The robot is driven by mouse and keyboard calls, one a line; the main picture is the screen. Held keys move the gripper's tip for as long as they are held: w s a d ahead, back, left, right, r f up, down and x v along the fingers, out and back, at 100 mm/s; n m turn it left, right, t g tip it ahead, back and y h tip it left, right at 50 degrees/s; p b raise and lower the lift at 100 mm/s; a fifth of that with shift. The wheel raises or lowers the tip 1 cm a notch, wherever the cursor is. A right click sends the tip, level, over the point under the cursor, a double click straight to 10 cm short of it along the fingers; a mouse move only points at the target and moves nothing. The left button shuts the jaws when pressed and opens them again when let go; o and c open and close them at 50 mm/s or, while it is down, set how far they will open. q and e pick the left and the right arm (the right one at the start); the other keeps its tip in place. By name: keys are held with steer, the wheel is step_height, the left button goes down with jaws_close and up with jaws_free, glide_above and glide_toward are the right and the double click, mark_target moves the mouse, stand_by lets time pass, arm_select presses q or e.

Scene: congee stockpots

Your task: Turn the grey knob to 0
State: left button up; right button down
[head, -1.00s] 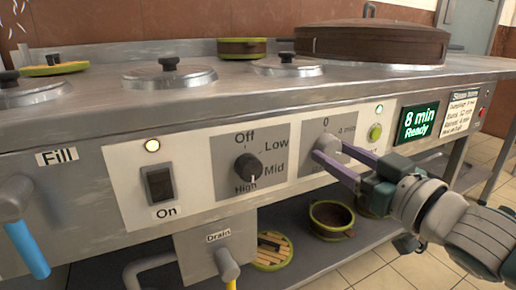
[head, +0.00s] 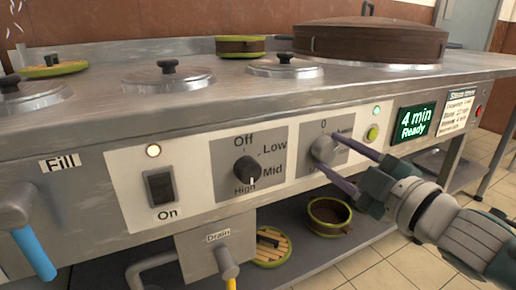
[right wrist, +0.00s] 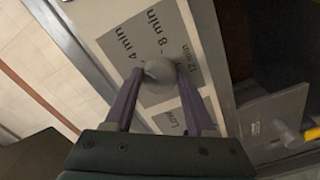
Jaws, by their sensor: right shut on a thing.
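The grey knob (head: 322,149) sits on a dark grey dial plate on the stove's front panel, with "0" above it and a "4 min" label partly hidden by a finger. My right gripper (head: 328,154) is shut on the knob, one purple finger above and one below. In the right wrist view the knob (right wrist: 158,75) shows between the two fingertips, with "4 min", "8 min" and "12 min" printed around it. The green display (head: 416,123) reads "4 min Ready". My left gripper is not in view.
The black High/Mid/Low knob (head: 247,170) and the On switch (head: 160,187) lie left of the grey knob. The shelf below holds a round steamer basket (head: 328,217).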

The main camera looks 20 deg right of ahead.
steer(key=n, duration=0.6)
steer(key=shift+n+b, duration=0.3)
steer(key=shift+b, duration=0.05)
steer(key=n, duration=0.3)
steer(key=shift+b, duration=0.3)
steer(key=shift+r+n, duration=0.1)
steer(key=shift+n, duration=1.1)
steer(key=shift+b, duration=0.3)
steer(key=shift+c, duration=1.2)
jaws_free()
